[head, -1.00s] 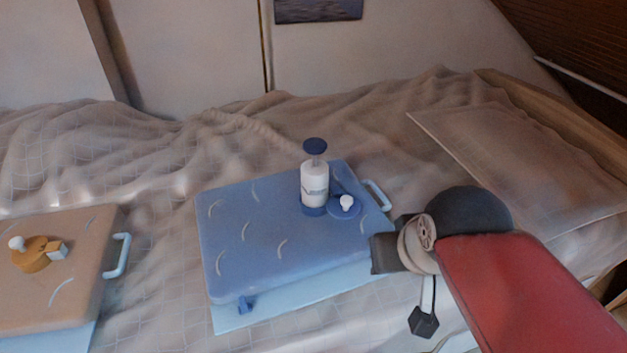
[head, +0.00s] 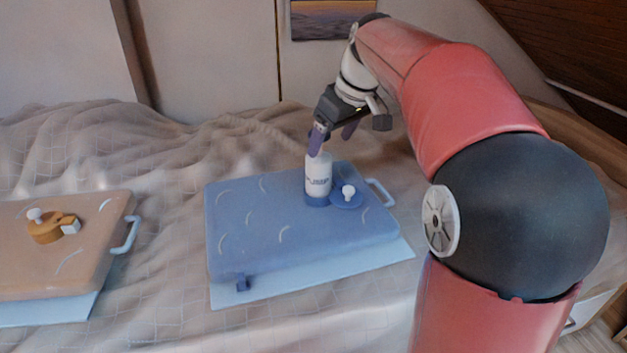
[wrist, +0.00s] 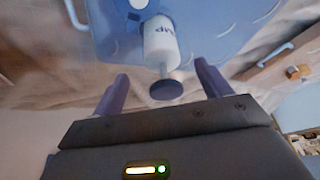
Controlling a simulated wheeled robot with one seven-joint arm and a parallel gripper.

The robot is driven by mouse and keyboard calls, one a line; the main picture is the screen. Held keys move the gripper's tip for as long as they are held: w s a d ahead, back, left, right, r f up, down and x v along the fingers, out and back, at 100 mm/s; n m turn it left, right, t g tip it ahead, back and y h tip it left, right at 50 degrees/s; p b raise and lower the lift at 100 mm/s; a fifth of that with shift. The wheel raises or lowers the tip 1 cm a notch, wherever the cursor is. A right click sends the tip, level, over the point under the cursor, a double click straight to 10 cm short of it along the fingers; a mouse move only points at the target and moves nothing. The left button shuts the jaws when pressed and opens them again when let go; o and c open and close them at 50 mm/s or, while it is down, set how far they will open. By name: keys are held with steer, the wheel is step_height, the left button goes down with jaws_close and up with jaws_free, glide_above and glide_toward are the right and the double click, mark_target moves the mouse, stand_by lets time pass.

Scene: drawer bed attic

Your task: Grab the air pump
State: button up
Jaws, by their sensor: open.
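The air pump (head: 318,178) is a white cylinder with a blue base. It stands upright on the blue case (head: 255,225), beside a round blue part with a white knob (head: 348,193). In the wrist view the pump's white body (wrist: 160,45) and dark blue handle disc (wrist: 166,90) show. My gripper (head: 333,142) is open at the pump's top, and one finger hides the handle in the head view. In the wrist view my gripper's fingers (wrist: 160,82) are spread on either side of the handle disc. I cannot tell whether either finger touches it.
A tan case (head: 75,255) with an orange part (head: 45,228) and a light blue handle lies on the bed at the left. The rumpled bedding (head: 150,150) is clear between the cases. A wall with a picture (head: 333,20) stands behind.

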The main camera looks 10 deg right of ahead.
mark_target(321, 157)
steer(key=x, duration=0.6)
steer(key=shift+w+a+r, duration=0.1)
steer(key=shift+w+a, duration=0.1)
steer(key=shift+a, duration=0.05)
steer(key=c, duration=1.6)
steer(key=shift+o, duration=0.2)
steer(key=shift+r, duration=0.15)
